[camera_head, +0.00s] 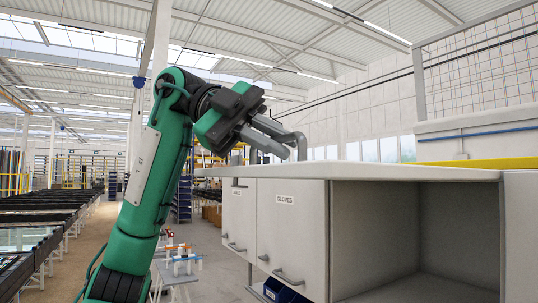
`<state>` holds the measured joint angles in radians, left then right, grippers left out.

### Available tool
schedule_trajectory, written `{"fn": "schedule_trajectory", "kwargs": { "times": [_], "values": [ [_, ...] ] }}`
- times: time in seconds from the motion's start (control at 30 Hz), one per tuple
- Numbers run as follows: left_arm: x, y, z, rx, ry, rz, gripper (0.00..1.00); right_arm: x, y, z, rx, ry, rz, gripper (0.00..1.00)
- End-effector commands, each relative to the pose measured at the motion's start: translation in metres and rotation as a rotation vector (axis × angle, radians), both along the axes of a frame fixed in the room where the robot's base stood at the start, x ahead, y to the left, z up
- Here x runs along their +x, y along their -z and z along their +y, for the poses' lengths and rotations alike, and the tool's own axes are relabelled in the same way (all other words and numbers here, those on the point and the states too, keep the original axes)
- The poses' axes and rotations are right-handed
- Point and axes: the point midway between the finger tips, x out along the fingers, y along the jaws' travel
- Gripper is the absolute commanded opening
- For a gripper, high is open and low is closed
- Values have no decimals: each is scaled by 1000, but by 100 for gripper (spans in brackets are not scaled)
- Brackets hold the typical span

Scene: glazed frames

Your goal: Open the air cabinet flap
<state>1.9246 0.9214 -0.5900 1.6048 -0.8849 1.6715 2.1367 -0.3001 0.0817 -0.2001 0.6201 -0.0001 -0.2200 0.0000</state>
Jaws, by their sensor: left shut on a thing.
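The air cabinet flap (350,170) is a pale panel raised to about level over the open compartment (415,240) of the white cabinet. I see it nearly edge-on, from slightly below, so its upper face is mostly hidden. A grey bent bar handle (301,146) stands up from it. My left gripper (283,140), on the green arm from the left, is shut on this handle above the panel. The exact contact is small and partly hidden. The compartment below looks empty. My right gripper is not in view.
Beside the open compartment, a closed front labelled GLOVES (290,230) and another closed front (239,217) have low bar handles. A blue bin (278,291) is underneath.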

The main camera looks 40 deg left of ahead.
Motion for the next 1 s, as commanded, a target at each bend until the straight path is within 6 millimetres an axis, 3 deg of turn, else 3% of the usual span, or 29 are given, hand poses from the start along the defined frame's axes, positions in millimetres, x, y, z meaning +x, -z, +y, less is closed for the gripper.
{"fn": "schedule_trajectory", "kwargs": {
  "times": [0.6,0.63,0.7,1.0],
  "values": [
    [3,-9,-1,12,1,29,0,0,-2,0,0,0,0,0],
    [3,-9,-1,11,1,28,13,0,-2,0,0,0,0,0],
    [3,-9,-1,11,1,28,25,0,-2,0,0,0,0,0],
    [3,-10,1,10,0,28,25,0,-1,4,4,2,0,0]
  ]
}}
